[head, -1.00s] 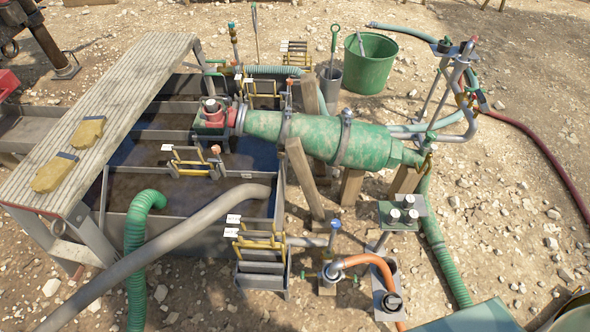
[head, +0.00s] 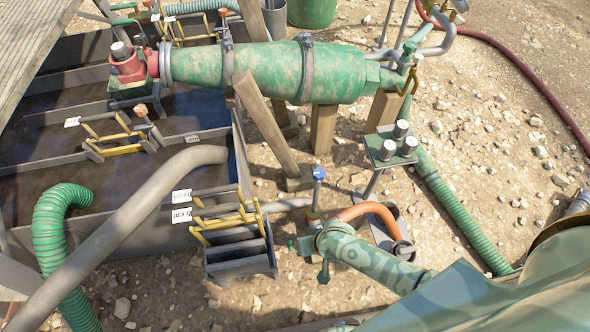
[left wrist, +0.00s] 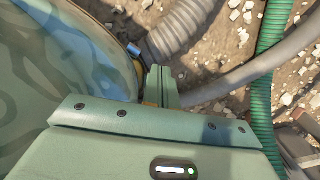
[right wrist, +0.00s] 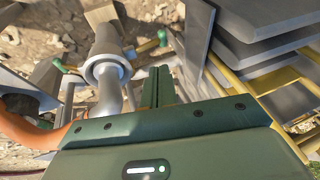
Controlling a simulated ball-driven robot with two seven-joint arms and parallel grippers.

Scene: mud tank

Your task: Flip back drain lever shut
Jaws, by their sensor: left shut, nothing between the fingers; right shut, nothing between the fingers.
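The drain pipe (right wrist: 108,72) is grey, bends and has a collar, beside an orange hose. A lever with a green knob (right wrist: 163,38) sticks out to its right in the right wrist view. A small green tip at the pipe shows in the head view (head: 291,245), with the rest hidden by my arm. My right gripper (right wrist: 158,80) is shut and empty, close beside the pipe and lever; I cannot tell if it touches. It shows from above in the head view (head: 324,268). My left gripper (left wrist: 160,82) is shut and empty, outside the head view.
A slatted rack (head: 240,250) stands just left of my right gripper. A blue-topped valve (head: 319,175) stands behind it, and an orange hose (head: 368,210) beside it. A green cone (head: 270,70) lies beyond. A grey ribbed hose (left wrist: 180,28) is near my left gripper.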

